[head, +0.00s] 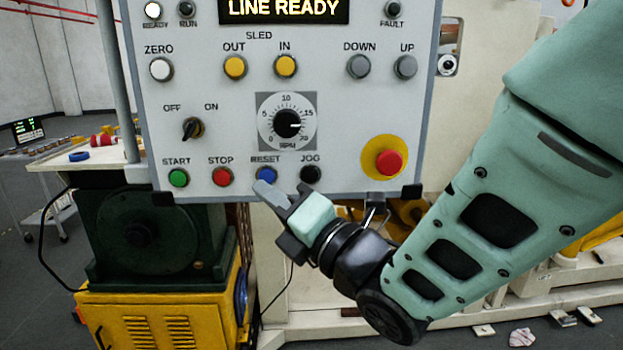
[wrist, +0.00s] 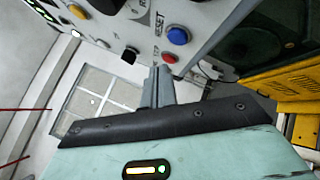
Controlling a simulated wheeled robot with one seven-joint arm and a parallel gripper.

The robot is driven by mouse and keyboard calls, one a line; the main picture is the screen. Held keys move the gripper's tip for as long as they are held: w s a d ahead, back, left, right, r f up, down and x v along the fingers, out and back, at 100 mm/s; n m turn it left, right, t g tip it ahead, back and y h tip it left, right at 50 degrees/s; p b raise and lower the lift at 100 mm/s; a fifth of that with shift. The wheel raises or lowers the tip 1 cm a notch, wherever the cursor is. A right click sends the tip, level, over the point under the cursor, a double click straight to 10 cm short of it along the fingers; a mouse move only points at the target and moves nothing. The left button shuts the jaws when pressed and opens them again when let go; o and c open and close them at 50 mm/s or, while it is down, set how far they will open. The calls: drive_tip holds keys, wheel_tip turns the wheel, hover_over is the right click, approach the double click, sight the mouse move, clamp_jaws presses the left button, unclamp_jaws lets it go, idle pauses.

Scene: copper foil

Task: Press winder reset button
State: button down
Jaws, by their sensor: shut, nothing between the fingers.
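The blue RESET button (head: 267,174) is in the bottom row of the grey control panel, between the red STOP button (head: 222,176) and the black JOG button (head: 310,174). My gripper (head: 264,188) is shut and empty, its fingertips just below the RESET button in the head view. I cannot tell whether they touch the panel. In the wrist view the blue button (wrist: 178,35) is up and right of the shut fingers (wrist: 160,72), with the red STOP button (wrist: 169,58) close to the fingertips in the picture. The display reads LINE READY (head: 284,9).
A red emergency button on a yellow base (head: 389,162) is at the panel's lower right, close to my arm. The RPM dial (head: 287,122) is above RESET. The green START button (head: 178,178) is at the lower left. A dark green machine (head: 160,240) stands below.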

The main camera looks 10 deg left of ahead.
drive_tip(key=shift+s+d, duration=0.2)
drive_tip(key=shift+s, duration=0.5)
drive_tip(key=shift+s+d, duration=0.15)
drive_tip(key=shift+s, duration=0.5)
